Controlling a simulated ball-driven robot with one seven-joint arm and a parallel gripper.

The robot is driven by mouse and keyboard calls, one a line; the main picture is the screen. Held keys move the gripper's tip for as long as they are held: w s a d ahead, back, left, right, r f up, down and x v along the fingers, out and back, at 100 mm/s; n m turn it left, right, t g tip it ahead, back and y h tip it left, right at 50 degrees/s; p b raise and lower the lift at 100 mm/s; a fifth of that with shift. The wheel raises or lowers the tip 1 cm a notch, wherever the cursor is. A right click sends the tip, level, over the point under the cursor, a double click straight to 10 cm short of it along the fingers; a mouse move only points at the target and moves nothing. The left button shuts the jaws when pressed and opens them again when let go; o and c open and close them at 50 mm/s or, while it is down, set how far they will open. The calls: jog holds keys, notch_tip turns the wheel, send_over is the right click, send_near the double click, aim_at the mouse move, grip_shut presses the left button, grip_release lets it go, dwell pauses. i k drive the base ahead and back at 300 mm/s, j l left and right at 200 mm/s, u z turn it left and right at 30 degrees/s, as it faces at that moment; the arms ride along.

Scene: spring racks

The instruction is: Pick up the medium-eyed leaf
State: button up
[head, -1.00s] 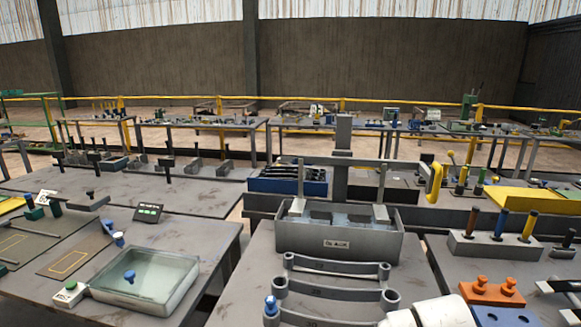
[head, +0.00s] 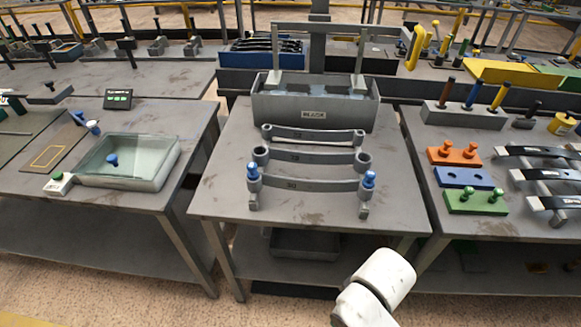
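Three grey curved leaves with an eye at each end lie one behind another on the middle table (head: 225,190). The back leaf (head: 313,134) has small eyes. The middle leaf (head: 310,157) has wider-looking open eyes. The front leaf (head: 310,184) is marked 30, and blue-headed pins (head: 369,179) stand at both its ends, partly hiding its eyes. I cannot tell for sure which leaf is the medium-eyed one. A white part of my arm shows at the bottom, in front of the table; my gripper is not in view.
A grey handled box (head: 315,108) stands behind the leaves. The left table holds a glass-topped tray (head: 130,165). The right table holds orange (head: 455,153), blue (head: 463,178) and green (head: 475,201) blocks and dark-strapped grey leaves (head: 545,175). Gaps separate the tables.

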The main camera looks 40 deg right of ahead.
aim_at(310, 186)
jog(key=z, duration=0.25)
jog(key=i+j+z, duration=0.15)
jog(key=j+z, duration=0.55)
jog(key=i+j, duration=0.05)
